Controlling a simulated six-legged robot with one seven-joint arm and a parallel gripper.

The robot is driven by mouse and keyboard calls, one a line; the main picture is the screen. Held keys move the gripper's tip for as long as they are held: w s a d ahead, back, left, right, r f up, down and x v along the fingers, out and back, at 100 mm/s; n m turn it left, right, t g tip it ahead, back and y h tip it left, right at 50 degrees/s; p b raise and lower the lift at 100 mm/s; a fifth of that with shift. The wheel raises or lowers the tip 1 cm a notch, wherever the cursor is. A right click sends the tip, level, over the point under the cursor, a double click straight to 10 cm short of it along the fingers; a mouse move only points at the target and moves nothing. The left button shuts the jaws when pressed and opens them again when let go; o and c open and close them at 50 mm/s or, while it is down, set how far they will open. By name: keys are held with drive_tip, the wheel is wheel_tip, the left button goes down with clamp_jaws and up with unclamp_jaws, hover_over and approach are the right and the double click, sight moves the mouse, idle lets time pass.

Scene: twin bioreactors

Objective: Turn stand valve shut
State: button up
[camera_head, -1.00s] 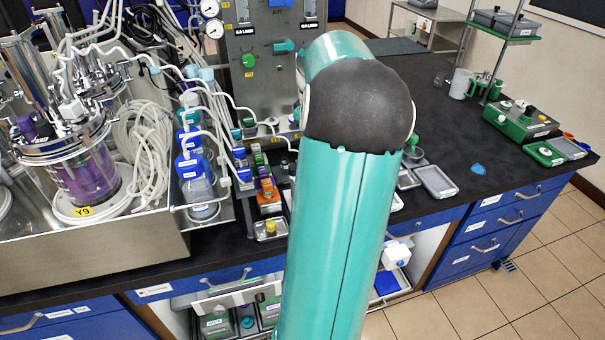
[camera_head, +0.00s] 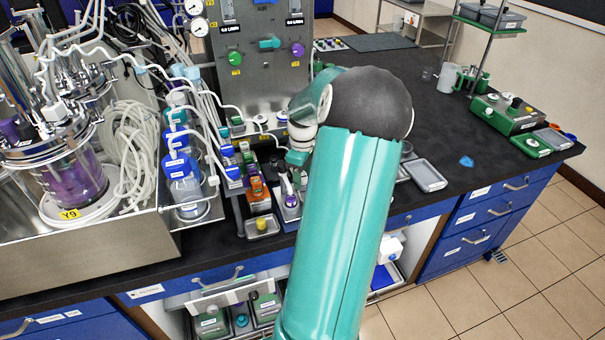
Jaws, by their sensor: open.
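A grey upright panel (camera_head: 264,85) stands at the back, left of my arm. A teal lever-like handle (camera_head: 269,43) on its face lies roughly level, between a green knob (camera_head: 235,58) and a purple knob (camera_head: 298,50). I cannot tell for sure which of these is the stand valve. My teal arm fills the middle, and its bent wrist end hangs below and right of the handle, in front of the panel's lower right and over the small bottles. I cannot make out my gripper's fingers. Nothing hides the handle.
A bottle rack with blue-capped bottles (camera_head: 182,170) and coiled tubing (camera_head: 128,150) stands left of my arm. A glass vessel with purple liquid (camera_head: 75,172) is farther left. A grey tray (camera_head: 426,175) lies to the right. The black bench top (camera_head: 440,130) is mostly clear there.

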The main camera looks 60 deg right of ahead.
drive_tip(key=c, duration=1)
drive_tip(key=shift+m, duration=0.3)
drive_tip(key=m, duration=0.3)
drive_tip(key=shift+w+m, duration=0.15)
drive_tip(key=shift+m, duration=0.15)
drive_tip(key=m, duration=1.3)
drive_tip(key=shift+m, duration=0.3)
